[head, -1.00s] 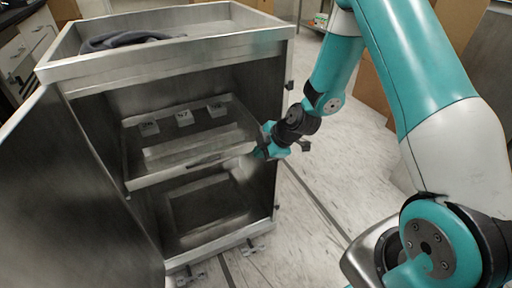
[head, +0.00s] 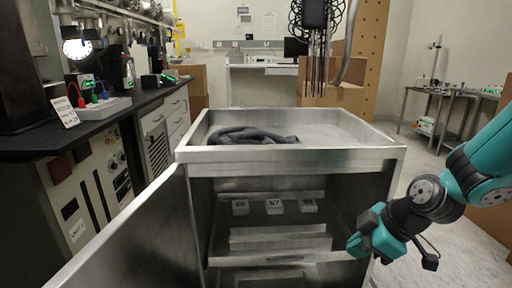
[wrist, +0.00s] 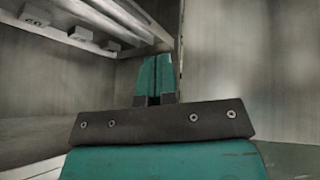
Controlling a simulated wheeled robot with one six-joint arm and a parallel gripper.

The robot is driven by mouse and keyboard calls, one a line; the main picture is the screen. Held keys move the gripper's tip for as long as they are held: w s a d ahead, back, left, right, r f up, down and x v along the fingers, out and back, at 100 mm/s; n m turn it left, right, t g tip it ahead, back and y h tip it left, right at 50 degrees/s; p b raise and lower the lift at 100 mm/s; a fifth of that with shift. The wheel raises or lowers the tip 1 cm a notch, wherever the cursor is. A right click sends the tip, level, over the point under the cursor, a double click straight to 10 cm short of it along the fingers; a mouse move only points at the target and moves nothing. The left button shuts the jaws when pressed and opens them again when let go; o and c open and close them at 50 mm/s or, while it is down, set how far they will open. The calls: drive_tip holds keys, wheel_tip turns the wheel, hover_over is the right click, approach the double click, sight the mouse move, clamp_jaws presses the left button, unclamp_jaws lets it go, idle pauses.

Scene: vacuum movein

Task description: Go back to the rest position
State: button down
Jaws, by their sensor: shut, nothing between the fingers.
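My gripper (head: 362,243) is at the right side of the metal cabinet's open front in the head view. In the wrist view its two teal fingers (wrist: 155,78) are together with nothing between them. The metal cabinet (head: 290,156) has its door (head: 150,240) swung open to the left. A dark cloth or hose-like bundle (head: 250,135) lies in the top tray.
A black-topped bench (head: 100,125) with instruments runs along the left. A desk (head: 255,72), cardboard boxes (head: 335,95) and a hanging metal fixture (head: 318,30) stand behind. A steel table (head: 445,105) is at the back right. Pale floor (head: 440,240) is open on the right.

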drive_tip(key=s+a+r+m+g, duration=0.1)
drive_tip(key=s+a+r+m, duration=0.1)
drive_tip(key=s+r, duration=0.3)
drive_tip(key=s+a+r+m+g+h, duration=0.1)
drive_tip(key=s+a+r+m, duration=0.15)
drive_tip(key=s, duration=0.45)
drive_tip(key=s+a+r+m+g, duration=0.1)
drive_tip(key=s+a+r+m, duration=0.1)
drive_tip(key=s+a+r, duration=0.3)
wheel_tip(320, 180, up, 25)
drive_tip(key=s+d+p, duration=0.1)
drive_tip(key=d+p, duration=0.1)
drive_tip(key=p, duration=2.3)
drive_tip(key=shift+s+d+f+m+g, duration=0.2)
drive_tip(key=shift+s+m+g, duration=0.1)
drive_tip(key=shift+s+m, duration=0.15)
